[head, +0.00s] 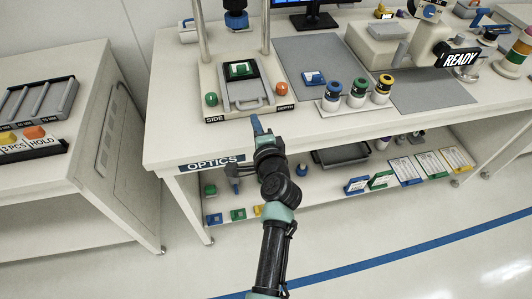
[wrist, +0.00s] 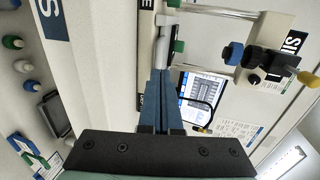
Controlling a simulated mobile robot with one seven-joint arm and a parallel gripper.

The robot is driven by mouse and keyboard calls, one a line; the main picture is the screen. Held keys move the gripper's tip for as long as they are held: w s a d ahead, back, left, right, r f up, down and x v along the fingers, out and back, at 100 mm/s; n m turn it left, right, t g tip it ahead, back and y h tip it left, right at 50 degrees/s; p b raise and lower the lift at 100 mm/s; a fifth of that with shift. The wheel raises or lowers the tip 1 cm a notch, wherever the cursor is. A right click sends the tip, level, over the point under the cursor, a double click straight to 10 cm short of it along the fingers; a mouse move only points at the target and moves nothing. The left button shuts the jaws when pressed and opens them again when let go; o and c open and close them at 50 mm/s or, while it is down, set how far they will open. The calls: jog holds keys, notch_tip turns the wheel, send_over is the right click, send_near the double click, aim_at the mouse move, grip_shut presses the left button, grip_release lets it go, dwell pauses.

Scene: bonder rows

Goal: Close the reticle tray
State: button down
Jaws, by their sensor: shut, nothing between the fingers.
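The reticle tray (head: 245,92) is a grey slide in the light base of the optics station in the head view. It sticks out toward the front, and a green square piece (head: 240,69) sits at its back. My gripper (head: 256,122) is just in front of the tray at the base's front edge, between the SIDE and DEPTH labels. In the wrist view the blue fingers of my gripper (wrist: 160,74) are together and empty, pointing at a pale grey part that may be the tray front. I cannot tell whether they touch it.
A green button (head: 211,99) and an orange button (head: 282,88) flank the tray. Two upright posts rise behind it. Blue, green and yellow capped bottles (head: 357,93) stand to the right. The bench front edge and lower shelf (head: 330,178) lie near my arm.

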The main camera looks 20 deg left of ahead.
jog(key=v, duration=0.9)
jog(key=w+d+r+n+t+h+p, duration=0.1)
jog(key=w+d+r+n+t+p, duration=0.2)
jog(key=r, duration=1.3)
jog(key=d+r+n+t+h+p, duration=0.1)
jog(key=d+r+n+t, duration=0.25)
jog(key=r, duration=1.25)
jog(key=s+d+r+n+t+h, duration=0.1)
jog(key=s+d+r+t+h, duration=0.1)
jog(key=s+r, duration=0.3)
jog(key=s+d+r+n+t+h+p, duration=0.1)
jog(key=s+d+r+n+t+h, duration=0.1)
jog(key=r, duration=1.1)
jog(key=s+d+r+n+t+h+p, duration=0.1)
jog(key=s+d+r+t+h, duration=0.2)
jog(key=s+r, duration=0.5)
notch_tip(320, 180, up, 2)
jog(key=shift+d+r+t, duration=0.1)
jog(key=shift+d+t, duration=0.45)
jog(key=shift+d, duration=0.5)
